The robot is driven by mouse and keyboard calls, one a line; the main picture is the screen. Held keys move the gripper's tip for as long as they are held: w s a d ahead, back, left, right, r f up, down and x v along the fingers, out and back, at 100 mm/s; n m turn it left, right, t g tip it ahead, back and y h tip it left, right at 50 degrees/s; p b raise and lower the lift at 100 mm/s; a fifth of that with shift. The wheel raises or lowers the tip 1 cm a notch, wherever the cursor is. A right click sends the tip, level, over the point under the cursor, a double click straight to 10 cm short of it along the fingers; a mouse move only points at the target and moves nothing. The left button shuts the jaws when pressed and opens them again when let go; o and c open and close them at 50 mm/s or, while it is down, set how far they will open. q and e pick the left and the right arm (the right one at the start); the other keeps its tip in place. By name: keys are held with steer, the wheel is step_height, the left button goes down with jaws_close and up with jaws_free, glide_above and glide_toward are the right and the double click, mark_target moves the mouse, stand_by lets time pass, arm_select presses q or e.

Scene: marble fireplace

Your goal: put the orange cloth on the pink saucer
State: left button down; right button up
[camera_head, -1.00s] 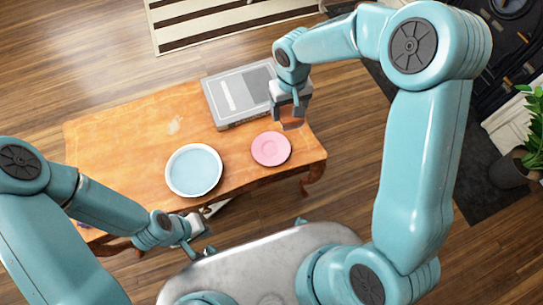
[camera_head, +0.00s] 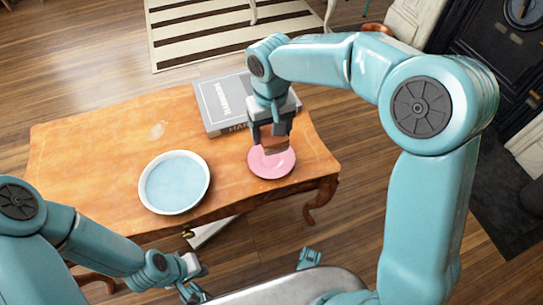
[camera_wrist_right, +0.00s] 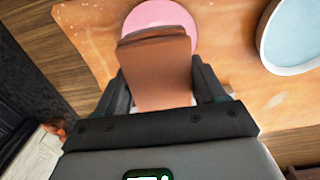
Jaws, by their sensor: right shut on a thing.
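The pink saucer (camera_head: 272,164) lies on the wooden table near its right front edge. My right gripper (camera_head: 270,143) is above the saucer's back part, shut on the orange cloth (camera_head: 275,147), which looks brownish orange. In the right wrist view the cloth (camera_wrist_right: 156,72) is between the fingers and covers part of the saucer (camera_wrist_right: 160,14). I cannot tell whether the cloth touches the saucer. My left gripper (camera_head: 195,285) is low at the table's front, away from the saucer; its fingers are too unclear to tell their opening.
A white-rimmed bowl with a light blue inside (camera_head: 174,183) stands left of the saucer; it also shows in the right wrist view (camera_wrist_right: 290,35). A grey book (camera_head: 222,103) lies behind the saucer. The left part of the wooden table (camera_head: 90,160) is mostly clear.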

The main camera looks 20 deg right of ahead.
mark_target(271, 139)
step_height(271, 139, down, 3)
steer(key=shift+f+b, duration=0.1)
steer(key=shift+b, duration=0.25)
step_height(271, 139, down, 5)
steer(key=shift+f+b, duration=0.2)
steer(key=shift+b, duration=0.9)
steer(key=shift+f, duration=0.1)
steer(key=o, duration=1)
steer(key=shift+d, duration=0.1)
step_height(271, 139, up, 12)
steer(key=p, duration=0.5)
